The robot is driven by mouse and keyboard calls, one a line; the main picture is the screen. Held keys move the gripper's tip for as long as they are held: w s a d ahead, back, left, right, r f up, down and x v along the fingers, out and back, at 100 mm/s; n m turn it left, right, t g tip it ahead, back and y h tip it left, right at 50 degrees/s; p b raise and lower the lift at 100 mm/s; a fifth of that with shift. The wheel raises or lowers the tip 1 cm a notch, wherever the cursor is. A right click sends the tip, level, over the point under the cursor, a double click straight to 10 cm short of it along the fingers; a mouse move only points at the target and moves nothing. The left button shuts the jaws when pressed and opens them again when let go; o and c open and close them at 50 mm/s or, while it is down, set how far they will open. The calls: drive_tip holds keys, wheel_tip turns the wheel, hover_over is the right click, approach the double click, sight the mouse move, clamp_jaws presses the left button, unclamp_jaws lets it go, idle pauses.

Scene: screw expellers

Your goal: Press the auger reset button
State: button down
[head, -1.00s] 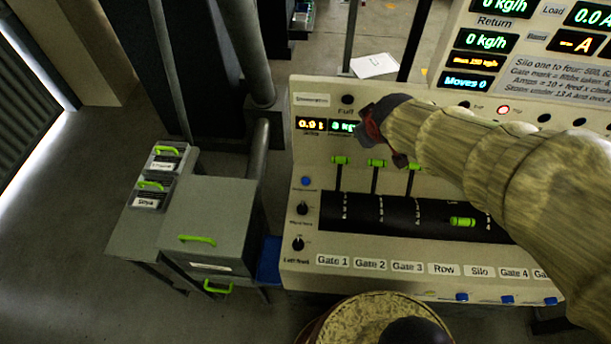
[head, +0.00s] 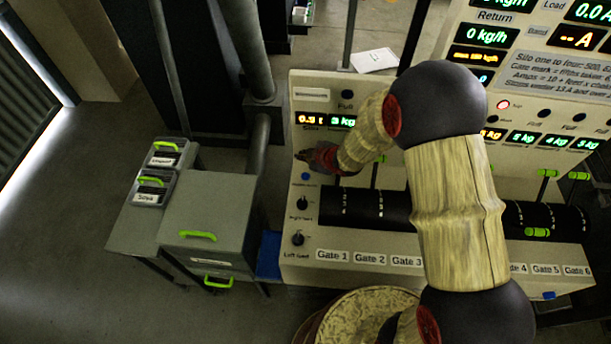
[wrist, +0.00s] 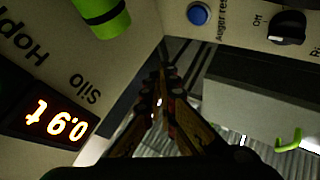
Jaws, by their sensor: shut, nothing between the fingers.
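The auger reset button is a small round blue button (head: 305,177) on the left side of the sloped control panel (head: 300,268). In the wrist view the blue button (wrist: 198,14) is at the top, with the label "Auger res" beside it. My gripper (head: 303,156) is just above the button in the head view, apart from it in the picture. In the wrist view my gripper (wrist: 161,78) is shut and empty, its fingertips together below and left of the button. The gap between tips and panel is hard to judge.
Below the button are black rotary knobs (head: 302,203). A green lever handle (wrist: 100,20) and the lit silo display (wrist: 56,124) are near the gripper in the wrist view. A grey cabinet with green handles (head: 205,215) stands left of the panel.

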sight(304, 177)
drive_tip(key=shift+f, duration=0.1)
idle(0.3)
wheel_tip(304, 177, down, 9)
drive_tip(key=b, duration=0.7)
idle(1.2)
drive_tip(key=shift+f+b, duration=0.25)
drive_tip(key=shift+b, duration=0.25)
drive_tip(key=shift+f+b, duration=0.45)
idle(0.6)
drive_tip(key=shift+s, duration=0.1)
drive_tip(key=shift+r+p, duration=0.75)
drive_tip(key=shift+r, duration=0.15)
